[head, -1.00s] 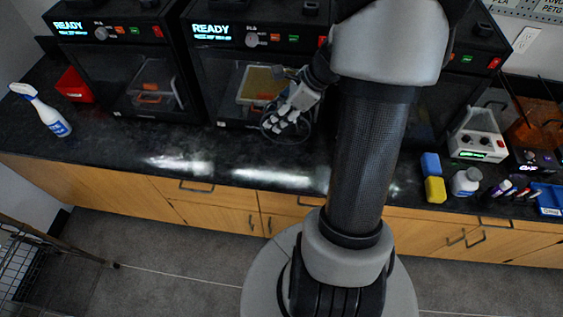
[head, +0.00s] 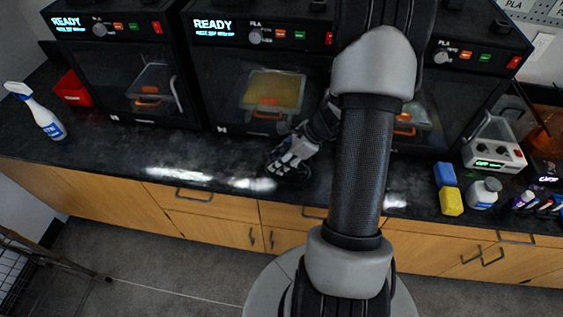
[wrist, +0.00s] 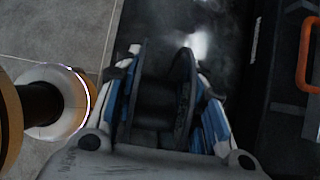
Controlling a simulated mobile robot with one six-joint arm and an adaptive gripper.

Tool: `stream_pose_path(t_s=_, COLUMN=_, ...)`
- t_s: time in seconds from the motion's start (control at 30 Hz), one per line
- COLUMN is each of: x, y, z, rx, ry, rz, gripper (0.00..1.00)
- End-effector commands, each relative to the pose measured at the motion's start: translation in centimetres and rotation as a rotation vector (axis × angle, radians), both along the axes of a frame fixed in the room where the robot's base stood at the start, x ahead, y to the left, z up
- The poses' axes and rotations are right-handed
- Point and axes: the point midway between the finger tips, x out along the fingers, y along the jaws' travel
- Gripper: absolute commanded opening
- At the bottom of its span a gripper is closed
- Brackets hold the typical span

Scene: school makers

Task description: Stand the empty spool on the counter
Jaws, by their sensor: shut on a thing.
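The empty spool is black, with two round flanges and a bare hub (wrist: 160,95) showing in the wrist view. In the head view the spool (head: 288,178) is a dark shape, hard to tell from the black counter (head: 110,148). My gripper (head: 286,164) is shut on the spool, over the front part of the counter. In the wrist view my gripper (wrist: 165,70) has one finger on each side of the spool, outside the flanges. I cannot tell whether the spool touches the counter.
Black printers line the back, including the middle printer (head: 262,70). A spray bottle (head: 38,112) and a red bin (head: 72,88) stand at left. A blue block (head: 445,174), a yellow block (head: 451,201) and a white bottle (head: 484,193) are at right. Counter left of my gripper is clear.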

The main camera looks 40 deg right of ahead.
Motion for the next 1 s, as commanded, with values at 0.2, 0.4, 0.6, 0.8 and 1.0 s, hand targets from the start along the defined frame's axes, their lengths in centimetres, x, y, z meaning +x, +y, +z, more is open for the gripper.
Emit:
stream_pose_path(t_s=0.2, x=0.06, y=-0.06, z=-0.16, rx=-0.002, ry=-0.001, rz=0.000, gripper=0.12)
stream_pose_path(t_s=0.4, x=0.04, y=-0.04, z=-0.56, rx=-0.002, ry=-0.001, rz=0.000, gripper=0.38)
stream_pose_path(t_s=0.6, x=0.04, y=-0.05, z=-0.46, rx=-0.002, ry=-0.001, rz=0.000, gripper=0.52)
stream_pose_path(t_s=0.8, x=0.04, y=-0.05, z=-0.46, rx=-0.002, ry=-0.001, rz=0.000, gripper=0.57)
stream_pose_path(t_s=1.0, x=0.04, y=-0.04, z=-0.36, rx=-0.002, ry=-0.001, rz=0.000, gripper=0.57)
